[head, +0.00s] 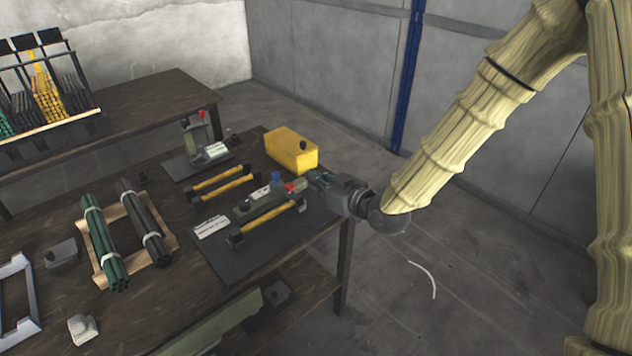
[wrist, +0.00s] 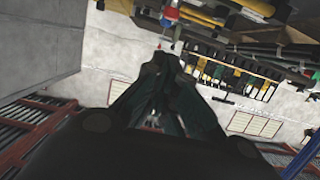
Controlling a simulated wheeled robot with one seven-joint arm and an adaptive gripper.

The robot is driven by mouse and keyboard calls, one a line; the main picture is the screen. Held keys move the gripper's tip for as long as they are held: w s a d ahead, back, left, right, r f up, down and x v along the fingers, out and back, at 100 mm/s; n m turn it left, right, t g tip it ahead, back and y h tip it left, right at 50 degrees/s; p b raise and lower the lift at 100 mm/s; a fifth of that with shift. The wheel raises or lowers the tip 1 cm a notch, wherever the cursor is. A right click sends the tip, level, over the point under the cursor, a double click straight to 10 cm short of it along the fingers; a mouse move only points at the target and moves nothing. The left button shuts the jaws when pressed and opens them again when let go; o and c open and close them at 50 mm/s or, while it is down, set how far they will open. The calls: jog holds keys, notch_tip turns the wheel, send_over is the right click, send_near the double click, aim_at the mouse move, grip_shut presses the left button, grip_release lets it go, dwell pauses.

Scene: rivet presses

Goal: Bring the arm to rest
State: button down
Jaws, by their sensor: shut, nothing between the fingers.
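My arm, in a ribbed tan cover (head: 455,135), comes down from the upper right of the head view and reaches out to the right end of the dark workbench. My gripper (head: 314,178) is at that end, close to the red part of a green rivet press (head: 262,203); I cannot tell whether they touch. In the wrist view my gripper (wrist: 165,60) shows dark fingers drawn together with nothing between them. A red and blue part (wrist: 169,16) shows just beyond the tips.
A yellow box (head: 291,150) stands just behind my gripper. The floor (head: 470,270) right of the bench is largely clear.

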dwell(0.4)
jog(key=s+d+f+m+g+h, duration=0.2)
jog(key=s+d+f+g+h, duration=0.15)
jog(key=s+f, duration=0.75)
jog(key=s+d+f+m+g+h, duration=0.3)
jog(key=s+f, duration=0.4)
jog(key=f, duration=0.9)
jog(key=s+d+f+m+g, duration=0.1)
jog(key=s+d+f+g, duration=0.1)
jog(key=s, duration=0.6)
jog(key=s+d+f+g+h, duration=0.1)
jog(key=s+d+f, duration=0.3)
jog(key=s, duration=0.4)
jog(key=s+d+f+m+g+h, duration=0.1)
jog(key=s+d+f+g, duration=0.2)
jog(key=s, duration=0.5)
jog(key=shift+d+f+m, duration=0.3)
jog(key=shift+d+f, duration=0.15)
jog(key=shift+f, duration=0.5)
jog(key=shift+h, duration=0.25)
